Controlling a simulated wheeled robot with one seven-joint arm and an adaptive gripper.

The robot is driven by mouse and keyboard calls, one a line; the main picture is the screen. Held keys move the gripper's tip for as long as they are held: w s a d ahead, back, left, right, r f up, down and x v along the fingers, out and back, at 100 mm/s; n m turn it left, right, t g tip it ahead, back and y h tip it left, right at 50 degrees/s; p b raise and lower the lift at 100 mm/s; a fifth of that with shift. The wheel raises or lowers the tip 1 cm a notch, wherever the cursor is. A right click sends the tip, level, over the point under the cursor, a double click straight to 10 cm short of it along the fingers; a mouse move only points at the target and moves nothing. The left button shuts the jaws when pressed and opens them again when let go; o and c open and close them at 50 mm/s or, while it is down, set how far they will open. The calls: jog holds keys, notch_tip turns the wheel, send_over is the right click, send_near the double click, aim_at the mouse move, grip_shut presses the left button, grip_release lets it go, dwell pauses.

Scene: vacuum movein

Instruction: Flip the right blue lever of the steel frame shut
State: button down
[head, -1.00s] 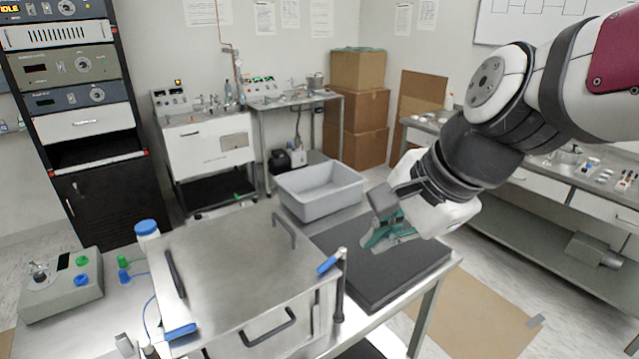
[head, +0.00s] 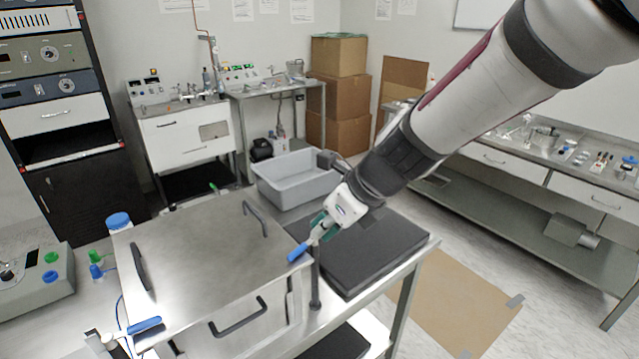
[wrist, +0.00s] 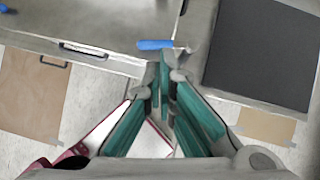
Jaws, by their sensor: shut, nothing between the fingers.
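The steel frame (head: 195,275) is a box with a flat metal lid on the table, at the lower left of the head view. Its right blue lever (head: 299,252) sticks out at the right front corner, on top of a dark post; it also shows in the wrist view (wrist: 154,44). The left blue lever (head: 145,326) is at the front left corner. My gripper (head: 318,236), with green fingers, is shut and empty right by the right lever. In the wrist view the fingertips (wrist: 168,68) are just below the lever's right end; I cannot tell if they touch it.
A black pad (head: 375,250) lies on the table right of the frame. A grey bin (head: 295,180) stands behind it. The lid has dark handles (head: 254,218). A control box (head: 35,278) is at the left.

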aim_at(300, 250)
jog(key=b+x, duration=0.1)
jog(key=x, duration=0.6)
jog(key=shift+f+b, duration=0.15)
jog(key=shift+b, duration=0.25)
jog(key=shift+a, duration=0.1)
jog(key=shift+a+m+t+h+p, duration=0.35)
jog(key=shift+m+p, duration=0.35)
jog(key=shift+p, duration=0.35)
jog(key=shift+w, duration=0.2)
jog(key=shift+w+a, duration=0.15)
jog(key=shift+a, duration=0.15)
jog(key=shift+d, duration=0.15)
jog(key=shift+s+d, duration=0.25)
jog(key=shift+d, duration=0.4)
